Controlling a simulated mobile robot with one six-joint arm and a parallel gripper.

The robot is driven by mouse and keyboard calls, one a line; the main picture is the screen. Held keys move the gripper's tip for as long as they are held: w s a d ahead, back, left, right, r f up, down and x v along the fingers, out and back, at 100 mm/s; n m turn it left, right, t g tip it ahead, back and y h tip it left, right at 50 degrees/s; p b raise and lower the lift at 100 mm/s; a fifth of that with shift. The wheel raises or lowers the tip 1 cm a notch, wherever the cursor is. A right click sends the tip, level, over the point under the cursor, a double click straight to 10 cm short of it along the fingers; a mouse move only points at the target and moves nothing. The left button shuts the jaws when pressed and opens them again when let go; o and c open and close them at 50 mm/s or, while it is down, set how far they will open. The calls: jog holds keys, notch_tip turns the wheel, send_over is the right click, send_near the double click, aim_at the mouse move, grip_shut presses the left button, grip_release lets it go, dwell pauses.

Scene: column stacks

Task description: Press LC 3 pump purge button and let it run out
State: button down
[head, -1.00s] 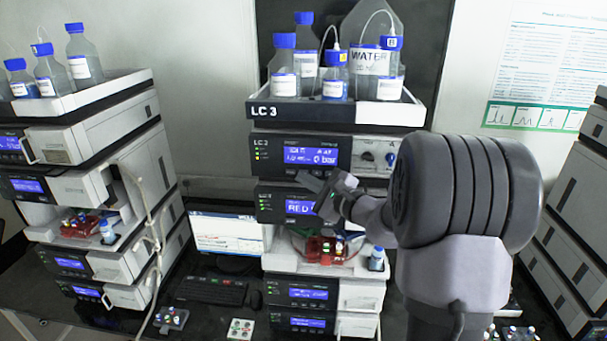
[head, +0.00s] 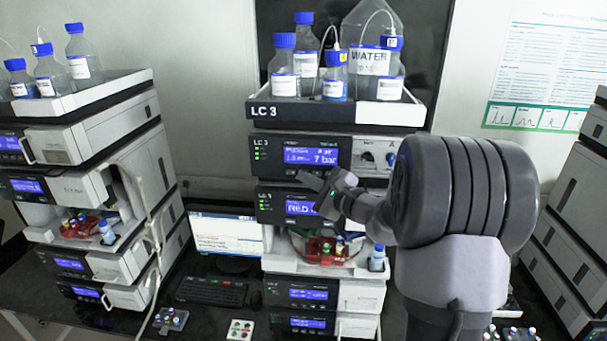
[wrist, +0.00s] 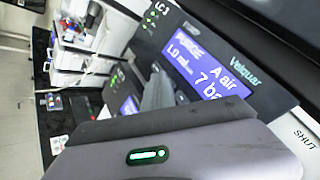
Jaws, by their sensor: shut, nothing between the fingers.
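The LC 3 pump (head: 370,143) is the dark-fronted module under the solvent tray, with a blue display (head: 310,156) that reads 7 bar. In the wrist view the display (wrist: 205,65) is tilted and reads PURGE, A air and 7 bar. Green lights (head: 257,149) show left of the display. My gripper (head: 322,186) is shut and empty, just below the pump's display and in front of the module beneath. In the wrist view the dark fingers (wrist: 158,92) are close to the panel's lower edge. I cannot make out the purge button or whether the fingers touch the panel.
The LC 3 tray (head: 340,113) above holds several blue-capped bottles. A knob (head: 367,158) is right of the display. Red-based vials (head: 325,250) and a small bottle (head: 377,258) stand below. Another stack is at left, with a monitor (head: 228,232) between.

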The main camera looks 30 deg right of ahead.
jog(key=shift+s, duration=0.1)
jog(key=shift+s+a+f+b, duration=0.1)
jog(key=shift+s+a+b, duration=0.3)
jog(key=shift+b, duration=0.15)
jog(key=shift+s, duration=0.15)
jog(key=shift+s+a+b, duration=0.65)
jog(key=shift+s+a, duration=0.1)
jog(key=shift+s, duration=0.3)
jog(key=shift+s+a+b, duration=0.65)
jog(key=shift+s+a, duration=0.05)
jog(key=shift+s, duration=0.35)
